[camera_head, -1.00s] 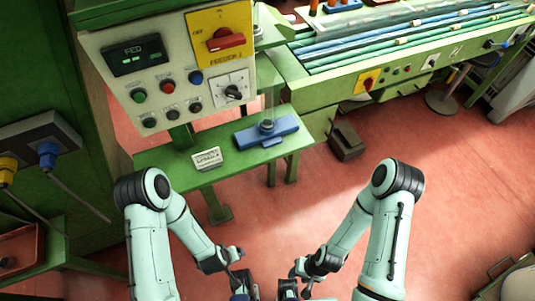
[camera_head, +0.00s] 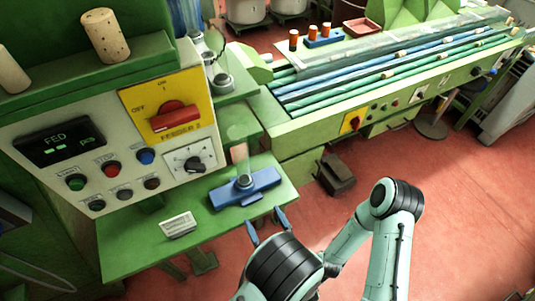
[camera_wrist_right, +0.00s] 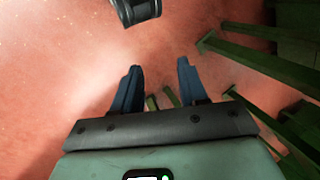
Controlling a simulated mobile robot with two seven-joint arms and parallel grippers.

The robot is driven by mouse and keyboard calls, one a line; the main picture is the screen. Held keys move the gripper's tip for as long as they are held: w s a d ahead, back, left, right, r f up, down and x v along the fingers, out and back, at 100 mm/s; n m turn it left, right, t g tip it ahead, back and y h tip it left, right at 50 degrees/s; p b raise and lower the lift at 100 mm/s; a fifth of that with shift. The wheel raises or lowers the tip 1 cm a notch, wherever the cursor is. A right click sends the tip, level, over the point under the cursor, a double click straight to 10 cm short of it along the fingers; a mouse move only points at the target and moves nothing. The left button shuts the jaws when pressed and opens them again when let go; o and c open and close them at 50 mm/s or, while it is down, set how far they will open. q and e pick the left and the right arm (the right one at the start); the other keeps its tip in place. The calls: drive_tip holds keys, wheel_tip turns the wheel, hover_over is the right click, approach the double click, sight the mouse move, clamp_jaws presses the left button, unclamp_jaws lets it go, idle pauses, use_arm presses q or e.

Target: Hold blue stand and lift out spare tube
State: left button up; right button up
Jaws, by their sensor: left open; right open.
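The blue stand (camera_head: 262,183) lies on a small green shelf (camera_head: 130,243) below the control panel. The clear spare tube (camera_head: 240,158) stands upright in the round collar at the stand's middle. My left gripper (camera_head: 267,225) shows its two blue fingertips apart, just in front of the shelf's front edge and short of the stand, touching nothing. My right gripper (camera_wrist_right: 157,85) is open and empty over the red floor in the right wrist view. It is hidden in the head view, where only my right arm shows.
A white label block (camera_head: 178,224) lies left of the stand. The control panel (camera_head: 115,150) rises behind the shelf. A large cork (camera_head: 105,35) stands on the ledge above. A dark box (camera_head: 337,175) sits on the floor.

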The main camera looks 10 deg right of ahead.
sight(249, 190)
drive_tip(key=w+d+r+n+t+h, duration=0.1)
drive_tip(key=w+d+r+n, duration=0.45)
drive_tip(key=w, duration=0.45)
drive_tip(key=w+d+r+n+t, duration=0.1)
drive_tip(key=w+d+r+n, duration=0.4)
drive_tip(key=w, duration=0.5)
drive_tip(key=w+d+r+n+t+h, duration=0.15)
drive_tip(key=w+d+r+n, duration=0.25)
drive_tip(key=w+d+r, duration=0.5)
drive_tip(key=w+a+r+n+y, duration=0.3)
drive_tip(key=w+a+r, duration=0.3)
drive_tip(key=a+r, duration=0.3)
use_arm(q)
drive_tip(key=x, duration=1.3)
drive_tip(key=shift+w, duration=0.15)
use_arm(e)
drive_tip(key=s+a+r+n+g+y, duration=0.2)
drive_tip(key=a+r+g, duration=0.1)
drive_tip(key=a+r, duration=0.4)
drive_tip(key=s+a+r+n+g+y, duration=0.3)
drive_tip(key=a+r, duration=0.5)
drive_tip(key=r, duration=0.2)
drive_tip(key=shift+r, duration=0.25)
